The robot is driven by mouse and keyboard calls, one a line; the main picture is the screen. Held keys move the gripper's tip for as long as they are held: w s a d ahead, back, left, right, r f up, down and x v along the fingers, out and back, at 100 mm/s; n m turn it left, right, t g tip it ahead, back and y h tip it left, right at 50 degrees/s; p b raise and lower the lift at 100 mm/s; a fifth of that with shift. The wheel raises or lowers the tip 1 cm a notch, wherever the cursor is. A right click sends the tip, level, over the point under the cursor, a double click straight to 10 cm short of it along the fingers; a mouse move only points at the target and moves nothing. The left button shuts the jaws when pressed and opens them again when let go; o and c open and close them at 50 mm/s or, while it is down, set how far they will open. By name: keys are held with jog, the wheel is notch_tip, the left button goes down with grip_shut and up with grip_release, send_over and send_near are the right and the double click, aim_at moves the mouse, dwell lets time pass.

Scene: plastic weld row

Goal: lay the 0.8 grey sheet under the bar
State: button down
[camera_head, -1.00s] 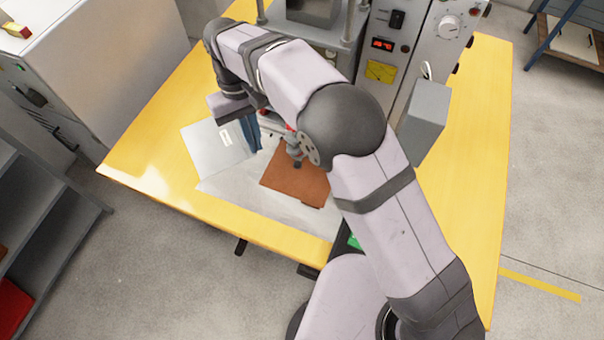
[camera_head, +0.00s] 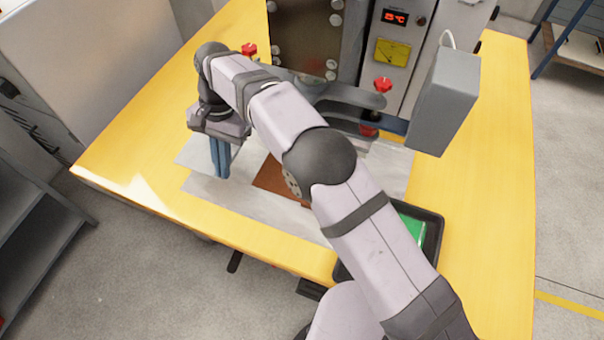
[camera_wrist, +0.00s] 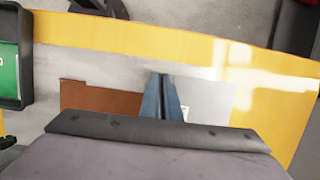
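The light grey sheet (camera_head: 194,150) with a small white label lies flat at the left of the pale grey mat. It also shows in the wrist view (camera_wrist: 210,98), right of the fingers. My gripper (camera_head: 220,172) points down at this sheet's right side, its two blue fingers close together with nothing seen between them. In the wrist view the fingers (camera_wrist: 162,80) lie between the grey sheet and a brown sheet (camera_wrist: 95,97). Whether the tips touch the sheet is unclear. The machine's grey bar-like arms (camera_head: 345,108) are behind my arm, partly hidden, so the bar itself is hard to make out.
The brown sheet (camera_head: 270,180) lies on the pale mat (camera_head: 392,172), partly behind my arm. A black tray (camera_head: 436,236) with a green item (camera_head: 412,230) is at the front right. Red knobs (camera_head: 382,85) and a grey box (camera_head: 443,100) stand out from the machine. The yellow table (camera_head: 490,150) is clear at right.

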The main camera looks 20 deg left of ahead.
jog(key=shift+f, duration=0.1)
jog(key=shift+f+p, duration=0.85)
jog(key=shift+f, duration=4.15)
jog(key=shift+f, duration=0.1)
jog(key=c, duration=2)
grip_release()
jog(key=b+v, duration=0.1)
jog(key=v, duration=0.9)
jog(key=shift+r, duration=0.35)
jog(key=shift+o, duration=0.5)
jog(key=shift+v, duration=0.8)
